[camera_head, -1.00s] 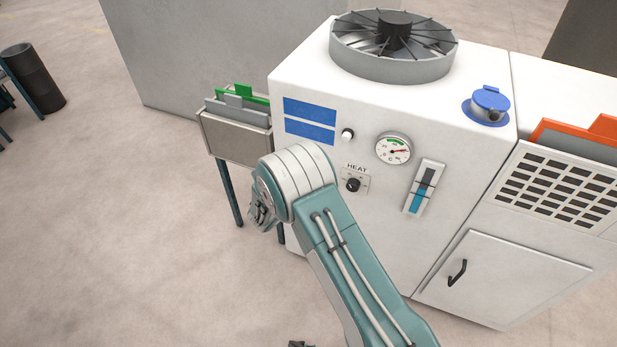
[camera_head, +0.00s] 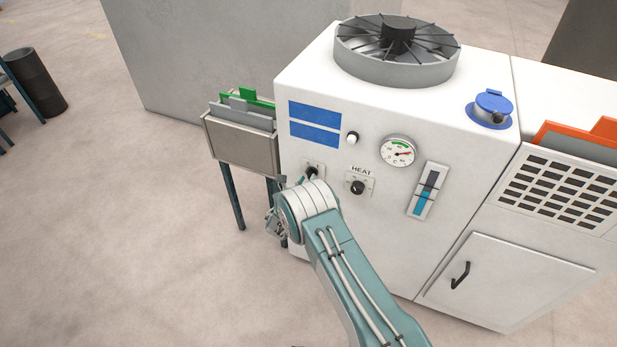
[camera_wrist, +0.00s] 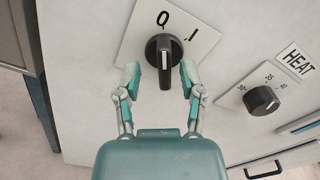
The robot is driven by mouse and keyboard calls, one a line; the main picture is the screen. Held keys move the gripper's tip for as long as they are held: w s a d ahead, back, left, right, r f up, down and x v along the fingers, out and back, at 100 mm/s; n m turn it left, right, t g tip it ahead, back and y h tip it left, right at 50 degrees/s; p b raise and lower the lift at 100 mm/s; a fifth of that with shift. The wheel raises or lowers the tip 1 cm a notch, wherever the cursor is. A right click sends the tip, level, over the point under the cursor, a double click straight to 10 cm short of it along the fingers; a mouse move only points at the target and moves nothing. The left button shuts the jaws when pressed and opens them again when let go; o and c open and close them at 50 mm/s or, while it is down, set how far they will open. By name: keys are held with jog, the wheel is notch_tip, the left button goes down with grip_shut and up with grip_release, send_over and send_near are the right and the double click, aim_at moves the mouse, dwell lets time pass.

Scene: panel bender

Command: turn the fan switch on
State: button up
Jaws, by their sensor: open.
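The fan switch is a black rotary knob (camera_wrist: 164,60) on a white plate marked O and I. Its white pointer line faces the O. In the head view the switch (camera_head: 312,171) shows just above my arm's rounded wrist, partly covered. My gripper (camera_wrist: 160,76) is open in the wrist view, with one finger on each side of the knob's lower part. Both fingertips appear apart from the knob; their depth relative to it is hard to tell. In the head view my fingers are mostly hidden by the arm.
The HEAT knob (camera_wrist: 261,100) is to the right of the switch. A white button (camera_head: 351,138), gauge (camera_head: 398,151) and blue level indicator (camera_head: 427,191) share the panel. A grey folder bin (camera_head: 240,146) stands at the left. The round fan (camera_head: 397,62) is on top.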

jog(key=shift+x, duration=0.8)
jog(key=shift+d, duration=0.15)
grip_shut()
jog(key=shift+s, duration=0.1)
jog(key=shift+m, duration=0.3)
jog(key=m, duration=1.1)
jog(key=shift+m, duration=0.3)
